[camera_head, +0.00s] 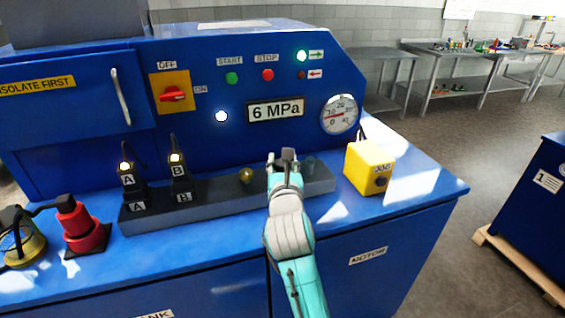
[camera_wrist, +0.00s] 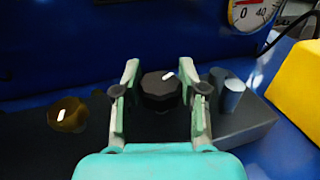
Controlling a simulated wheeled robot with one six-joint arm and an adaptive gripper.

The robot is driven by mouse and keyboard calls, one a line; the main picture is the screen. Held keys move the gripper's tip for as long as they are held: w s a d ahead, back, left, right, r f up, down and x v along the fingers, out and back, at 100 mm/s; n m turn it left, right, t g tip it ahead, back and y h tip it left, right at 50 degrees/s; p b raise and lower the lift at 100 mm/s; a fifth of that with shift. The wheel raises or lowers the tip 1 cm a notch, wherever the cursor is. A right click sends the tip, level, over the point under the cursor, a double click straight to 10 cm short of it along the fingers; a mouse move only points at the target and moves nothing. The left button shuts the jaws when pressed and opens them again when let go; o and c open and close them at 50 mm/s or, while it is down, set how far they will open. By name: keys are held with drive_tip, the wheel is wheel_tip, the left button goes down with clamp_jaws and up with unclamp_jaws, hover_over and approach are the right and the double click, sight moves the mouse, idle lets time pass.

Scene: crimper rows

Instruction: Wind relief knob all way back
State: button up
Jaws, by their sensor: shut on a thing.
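In the wrist view a black faceted knob (camera_wrist: 161,91), which I take to be the relief knob, sits between the two fingers of my gripper (camera_wrist: 160,98). My gripper is shut on this knob, one finger at each side. The display (camera_head: 276,110) reads 6 MPa. The round pressure gauge (camera_head: 339,114) stands right of it, with its red needle pointing left.
A brass knob (camera_head: 246,176) is left of my gripper, and grey cylinders (camera_wrist: 230,92) are close on its right. A yellow JOG box (camera_head: 370,167) is at right.

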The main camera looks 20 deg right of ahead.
idle(0.3)
drive_tip(key=o, duration=1.2)
drive_tip(key=shift+c, duration=0.2)
drive_tip(key=v, duration=1.2)
drive_tip(key=shift+d, duration=0.1)
